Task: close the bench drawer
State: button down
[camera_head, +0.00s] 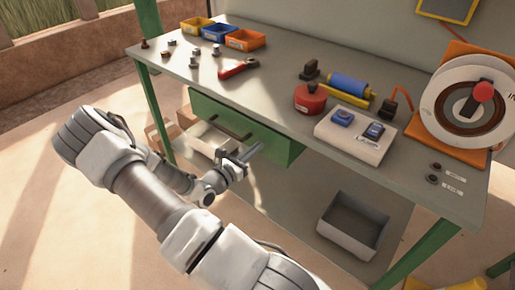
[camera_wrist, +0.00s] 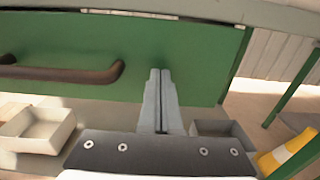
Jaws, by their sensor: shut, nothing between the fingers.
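The bench drawer is under the workbench top, with a green front (camera_head: 279,147) and a dark bar handle (camera_head: 232,127). In the wrist view the green front (camera_wrist: 204,55) fills the upper part, with the brown handle (camera_wrist: 75,74) at the left. No drawer inside shows, and the front sits close below the bench edge; I cannot tell if a small gap remains. My gripper (camera_head: 257,148) is shut and empty, right of the handle. In the wrist view its fingertips (camera_wrist: 160,72) point at the plain drawer front; whether they touch it is unclear.
A grey bin (camera_head: 354,225) stands on the lower shelf at the right, and a light open box (camera_head: 210,140) is below the drawer. A green bench leg (camera_head: 155,105) stands at the left. The bench top holds a control box (camera_head: 355,135) and a red-handled tool (camera_head: 238,68).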

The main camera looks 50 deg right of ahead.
jog(key=a+p, duration=0.1)
jog(key=a, duration=1.2)
jog(key=shift+s+p, duration=0.25)
jog(key=shift+p, duration=0.1)
jog(key=s+a+r+m+t+y, duration=0.2)
jog(key=s+a+r+m+y, duration=0.4)
jog(key=a+r+m+y, duration=0.6)
jog(key=s+a+r+m+t+y, duration=0.3)
jog(key=s+a+r+m+y, duration=0.25)
jog(key=a+r, duration=0.7)
notch_tip(320, 180, up, 16)
jog(key=d+p, duration=0.2)
jog(key=p, duration=1.1)
jog(key=shift+m, duration=0.45)
jog(key=shift+y, duration=0.25)
